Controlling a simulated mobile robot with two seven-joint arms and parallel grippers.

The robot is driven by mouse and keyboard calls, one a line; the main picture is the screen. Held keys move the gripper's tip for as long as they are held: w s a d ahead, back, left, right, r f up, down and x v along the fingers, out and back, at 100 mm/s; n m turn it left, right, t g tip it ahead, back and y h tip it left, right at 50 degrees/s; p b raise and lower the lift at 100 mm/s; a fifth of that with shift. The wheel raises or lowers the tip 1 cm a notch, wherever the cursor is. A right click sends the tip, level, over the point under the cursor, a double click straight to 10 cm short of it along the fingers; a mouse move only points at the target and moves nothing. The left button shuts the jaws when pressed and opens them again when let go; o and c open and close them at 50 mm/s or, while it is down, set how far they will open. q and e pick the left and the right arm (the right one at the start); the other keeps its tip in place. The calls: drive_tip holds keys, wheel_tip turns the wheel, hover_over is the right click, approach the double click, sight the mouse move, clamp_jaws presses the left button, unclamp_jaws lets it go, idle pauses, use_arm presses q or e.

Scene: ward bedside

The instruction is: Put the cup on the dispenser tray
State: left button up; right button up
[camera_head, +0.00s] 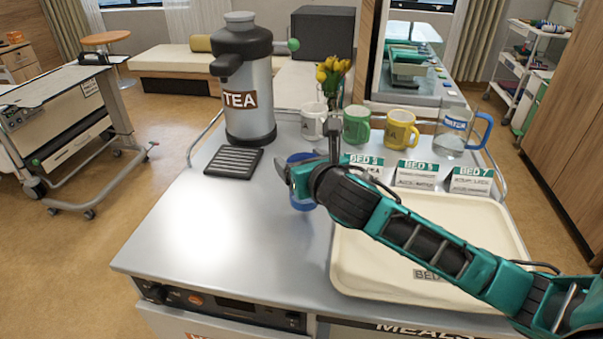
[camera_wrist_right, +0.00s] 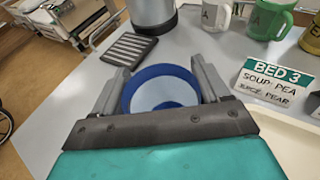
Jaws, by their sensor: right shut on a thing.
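A blue cup with a white inside (camera_wrist_right: 160,92) is between the two fingers of my right gripper (camera_wrist_right: 162,88), which is shut on it. In the head view the blue cup (camera_head: 301,204) is mostly hidden behind my right gripper (camera_head: 288,178). I cannot tell whether the cup touches the counter. The dispenser tray (camera_head: 233,162) is a dark ribbed grille in front of the tea dispenser (camera_head: 247,90), to the left of the cup. It is empty and also shows in the wrist view (camera_wrist_right: 128,47). My left gripper is not in view.
White (camera_head: 313,120), green (camera_head: 357,124) and yellow (camera_head: 400,128) mugs and a clear jug (camera_head: 455,130) stand along the back. Bed cards (camera_head: 416,174) stand before them. A cream meal tray (camera_head: 350,270) lies at right. The counter's left front (camera_head: 200,235) is clear.

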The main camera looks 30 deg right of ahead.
drive_tip(key=shift+f, duration=1.5)
drive_tip(key=shift+f, duration=0.15)
drive_tip(key=o, duration=1.1)
drive_tip(key=shift+o, duration=0.2)
